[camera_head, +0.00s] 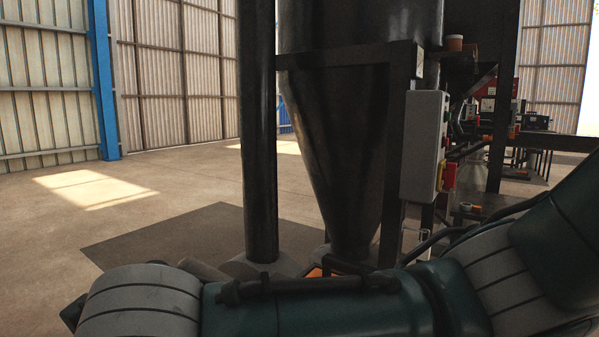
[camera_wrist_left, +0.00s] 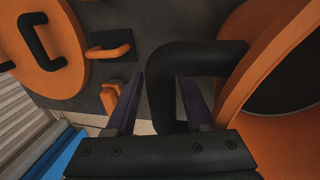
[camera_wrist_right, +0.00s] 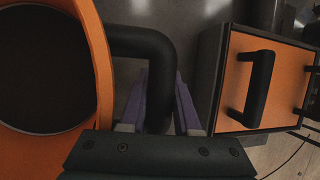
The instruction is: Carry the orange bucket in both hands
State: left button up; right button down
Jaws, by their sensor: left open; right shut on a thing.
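The orange bucket (camera_wrist_left: 281,45) fills the right side of the left wrist view, with a dark inside and a black handle (camera_wrist_left: 205,57). My left gripper (camera_wrist_left: 160,82) is open, with its purple fingers on either side of that handle. In the right wrist view the bucket (camera_wrist_right: 98,55) stands at the left, with another black handle (camera_wrist_right: 145,42). My right gripper (camera_wrist_right: 160,82) is shut on this handle. In the head view only a small orange patch (camera_head: 316,271), perhaps the bucket, shows behind my arm; both grippers are hidden there.
A dark hopper cone (camera_head: 340,150) and pillar (camera_head: 258,130) stand close ahead, with a grey control box (camera_head: 424,145) to the right. An orange-fronted box (camera_wrist_right: 260,80) with black handles is beside my right gripper. Open floor (camera_head: 100,195) lies left.

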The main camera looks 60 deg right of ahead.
pick_arm(q)
jog(key=shift+d, duration=0.1)
jog(key=o, duration=0.4)
jog(key=shift+d, duration=0.1)
pick_arm(e)
jog(key=shift+a, duration=0.2)
pick_arm(q)
jog(key=shift+s+d, duration=0.1)
pick_arm(e)
jog(key=shift+a, duration=0.1)
pick_arm(q)
jog(key=shift+f, duration=0.1)
jog(key=c, duration=0.3)
jog(key=o, duration=0.4)
jog(key=shift+c, duration=0.2)
